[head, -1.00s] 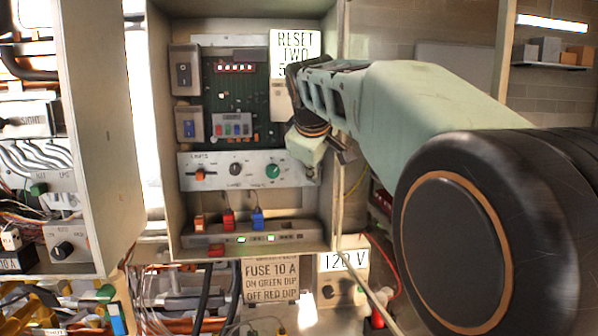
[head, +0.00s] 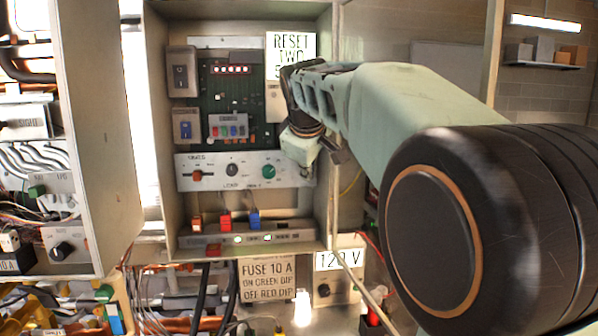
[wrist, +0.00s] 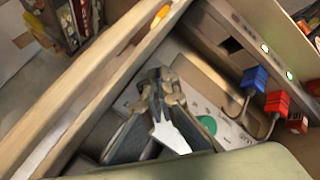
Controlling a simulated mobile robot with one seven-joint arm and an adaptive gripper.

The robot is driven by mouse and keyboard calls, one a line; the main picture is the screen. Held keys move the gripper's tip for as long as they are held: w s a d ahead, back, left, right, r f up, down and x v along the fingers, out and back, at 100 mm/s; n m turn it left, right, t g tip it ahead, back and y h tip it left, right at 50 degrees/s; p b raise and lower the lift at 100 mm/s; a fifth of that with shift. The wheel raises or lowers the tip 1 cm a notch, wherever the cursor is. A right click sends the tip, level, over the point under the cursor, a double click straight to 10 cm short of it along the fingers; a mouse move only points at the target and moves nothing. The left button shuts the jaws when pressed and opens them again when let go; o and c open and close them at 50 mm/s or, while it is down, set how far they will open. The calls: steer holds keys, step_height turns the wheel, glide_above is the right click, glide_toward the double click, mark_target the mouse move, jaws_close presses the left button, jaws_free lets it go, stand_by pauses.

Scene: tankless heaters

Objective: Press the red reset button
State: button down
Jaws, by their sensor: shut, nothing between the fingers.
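My gripper (wrist: 158,82) is shut and empty in the wrist view, in front of the cabinet interior beside the green knob (wrist: 206,125). In the head view my arm reaches to the cabinet's right side, and the fingertips are hard to make out. I cannot tell for certain which red part is the reset button. A small red block (head: 217,249) sits at the front of the lower strip. A label reading "RESET TWO" (head: 291,47) is at the cabinet's upper right, partly hidden by my arm.
The open cabinet (head: 153,150) has side walls close to my arm. Red (head: 225,220) and blue (head: 254,218) plugs with cables stand on the lower strip (head: 205,241). A control panel (head: 215,183) with knobs spans the middle. An open door (head: 105,130) stands to the left.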

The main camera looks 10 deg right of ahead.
steer(key=shift+w+d+r, duration=0.1)
steer(key=shift+w+r, duration=0.1)
steer(key=shift+r, duration=0.1)
stand_by(0.4)
steer(key=shift+s+f, duration=0.1)
steer(key=shift+s+d+f+b, duration=0.15)
steer(key=shift+d+f+b, duration=0.05)
steer(key=shift+f+b, duration=0.15)
steer(key=shift+f, duration=0.1)
steer(key=s+b, duration=0.2)
steer(key=s, duration=0.3)
stand_by(0.3)
steer(key=shift+a+b, duration=0.1)
steer(key=shift+b, duration=0.2)
